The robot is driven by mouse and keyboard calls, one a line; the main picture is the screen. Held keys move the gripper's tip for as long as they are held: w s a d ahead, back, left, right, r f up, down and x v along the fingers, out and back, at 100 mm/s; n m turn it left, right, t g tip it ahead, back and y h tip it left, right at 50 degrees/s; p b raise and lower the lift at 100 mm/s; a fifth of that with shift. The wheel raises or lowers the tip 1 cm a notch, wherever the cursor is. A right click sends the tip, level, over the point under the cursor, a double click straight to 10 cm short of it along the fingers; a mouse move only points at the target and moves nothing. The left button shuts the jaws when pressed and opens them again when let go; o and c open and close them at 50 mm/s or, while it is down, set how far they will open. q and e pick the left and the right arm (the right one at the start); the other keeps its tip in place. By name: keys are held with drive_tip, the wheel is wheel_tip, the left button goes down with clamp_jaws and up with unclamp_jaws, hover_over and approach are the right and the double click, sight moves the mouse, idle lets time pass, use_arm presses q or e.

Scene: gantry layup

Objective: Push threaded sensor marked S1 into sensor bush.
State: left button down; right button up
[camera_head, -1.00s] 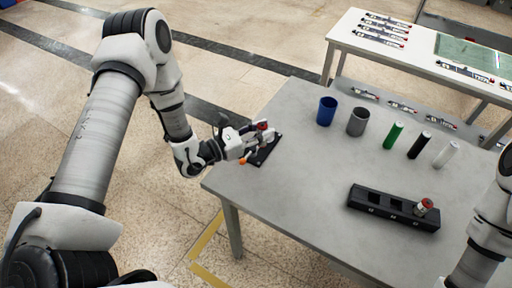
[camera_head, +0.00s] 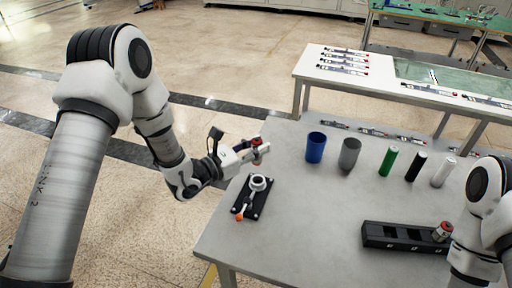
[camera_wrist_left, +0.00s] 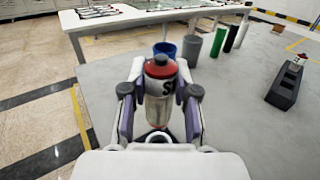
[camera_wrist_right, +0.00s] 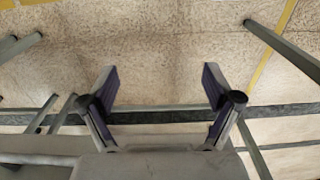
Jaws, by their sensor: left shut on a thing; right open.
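My left gripper (camera_head: 256,153) is shut on the sensor (camera_wrist_left: 160,90), a metallic cylinder with a red top and dark lettering that starts with S. It holds the sensor upright, above table level. The sensor's red top also shows in the head view (camera_head: 258,141). The sensor bush (camera_head: 259,182), a pale ring with a dark opening, sits on a black plate (camera_head: 250,205) with an orange-tipped lever. In the head view the gripper shows just above and behind the bush, apart from it. My right gripper (camera_wrist_right: 160,88) is open and empty; the head view does not show its fingers.
A black block with square pockets (camera_head: 385,238) holds another red-topped part (camera_head: 441,231) at its right end. Blue (camera_head: 316,147) and grey cups (camera_head: 349,154) stand with green, black and white cylinders along the far side. The table middle is clear.

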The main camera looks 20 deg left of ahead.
sight(258, 164)
use_arm(q)
drive_tip(key=shift+s+d+f+b, duration=0.1)
drive_tip(key=shift+d+f+b, duration=0.1)
drive_tip(key=shift+f+b, duration=0.3)
wheel_tip(258, 164, down, 5)
drive_tip(key=b, duration=0.5)
drive_tip(key=shift+r, duration=0.1)
idle(0.6)
drive_tip(key=shift+b, duration=0.4)
idle(0.3)
drive_tip(key=shift+b, duration=0.35)
drive_tip(key=shift+f+b, duration=0.3)
drive_tip(key=shift+f, duration=0.05)
